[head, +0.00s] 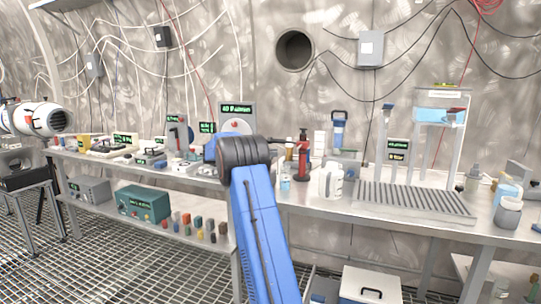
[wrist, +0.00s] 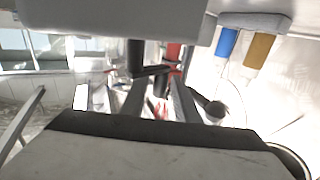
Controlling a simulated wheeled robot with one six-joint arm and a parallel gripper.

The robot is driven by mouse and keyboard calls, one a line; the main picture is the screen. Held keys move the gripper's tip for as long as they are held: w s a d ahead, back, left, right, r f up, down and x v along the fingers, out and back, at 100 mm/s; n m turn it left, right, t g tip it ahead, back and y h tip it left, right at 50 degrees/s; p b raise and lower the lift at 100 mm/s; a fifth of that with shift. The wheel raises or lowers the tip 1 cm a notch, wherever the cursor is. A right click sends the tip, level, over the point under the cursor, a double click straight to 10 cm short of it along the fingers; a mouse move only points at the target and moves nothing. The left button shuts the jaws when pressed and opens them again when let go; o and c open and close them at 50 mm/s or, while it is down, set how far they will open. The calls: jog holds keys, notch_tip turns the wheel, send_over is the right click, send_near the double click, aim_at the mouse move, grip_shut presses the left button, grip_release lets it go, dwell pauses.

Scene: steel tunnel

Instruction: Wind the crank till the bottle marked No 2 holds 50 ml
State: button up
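My gripper (wrist: 157,88) shows in the wrist view as two dark fingers with a gap between them. A dark upright post with a short crossbar (wrist: 151,71) is close to the fingertips; I cannot tell whether it is the crank or whether they touch it. A red part (wrist: 173,52) stands just behind. A red device with a black top (head: 303,157) stands right of the joint. A small bottle with pale blue contents (head: 285,181) stands beside it. No mark No 2 or level is readable.
A white jug (head: 332,181) stands near the red device. Right of it is a slatted rack (head: 412,200) on the steel bench, with a tall clear-sided stand (head: 438,115) behind. More instruments crowd the bench to the left. A blue tube (wrist: 227,42) and a brown tube (wrist: 259,50) hang at upper right.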

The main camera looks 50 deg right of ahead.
dwell(0.3)
jog(key=w+n+t+h, duration=0.1)
jog(key=n+t, duration=0.3)
jog(key=t, duration=0.2)
jog(key=w+a+n+t+h, duration=0.1)
jog(key=n+t, duration=0.3)
jog(key=t, duration=0.1)
jog(key=w+a+n+t+h, duration=0.1)
jog(key=n+t, duration=0.3)
jog(key=t, duration=0.2)
jog(key=shift+w+a+t+h, duration=0.25)
jog(key=shift+t+h, duration=0.05)
jog(key=shift+h, duration=0.1)
jog(key=shift+w+a+n+t+y, duration=0.1)
jog(key=shift+a+n+t+y, duration=0.25)
jog(key=shift+n+t+y, duration=0.7)
jog(key=shift+w+a+n+t+y, duration=0.1)
jog(key=shift+a+n+t+y, duration=0.25)
jog(key=shift+n+t, duration=0.7)
jog(key=shift+w+a+n+t+y, duration=0.1)
jog(key=shift+a+n+t+y, duration=0.2)
jog(key=shift+n+t+y, duration=0.8)
jog(key=shift+s+a+n+t+y, duration=0.1)
jog(key=shift+a+n+t+y, duration=0.25)
jog(key=shift+n+t+y, duration=0.5)
jog(key=shift+a+n+t+y, duration=0.3)
jog(key=shift+n+t+y, duration=0.15)
jog(key=shift+t+y, duration=0.7)
